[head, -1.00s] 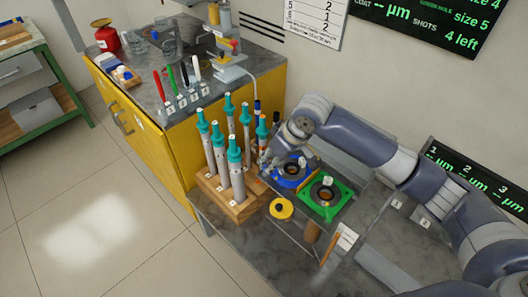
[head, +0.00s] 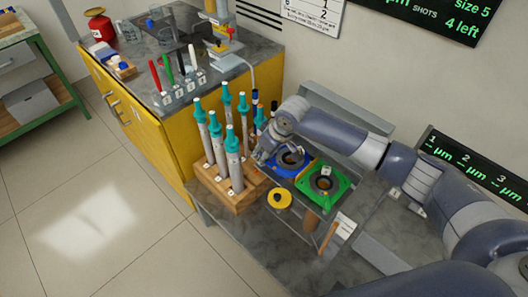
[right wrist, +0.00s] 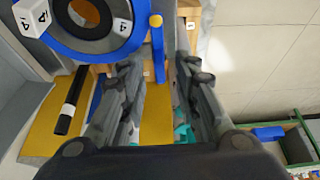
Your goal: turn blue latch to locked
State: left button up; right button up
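The blue ring fixture (head: 291,160) sits beside the green one on the bench. In the right wrist view the blue ring (right wrist: 104,44) fills the upper left, with a white block marked 4 on it. The blue latch (right wrist: 158,62) is a thin bar with a yellow knob, pointing down in that picture, beside the ring. My right gripper (right wrist: 158,84) is open; the latch shows in the gap between its fingers, with no clear contact. In the head view my right gripper (head: 262,153) is at the left edge of the blue fixture, which it partly hides. My left gripper is out of view.
A wooden block (head: 229,196) with several grey, teal-topped rods stands close left of my right gripper. The green fixture (head: 323,184) is to the right, and a yellow round piece (head: 279,198) lies in front. A yellow cabinet (head: 160,150) stands behind left.

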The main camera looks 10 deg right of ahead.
jog(key=shift+f, duration=0.1)
grip_shut()
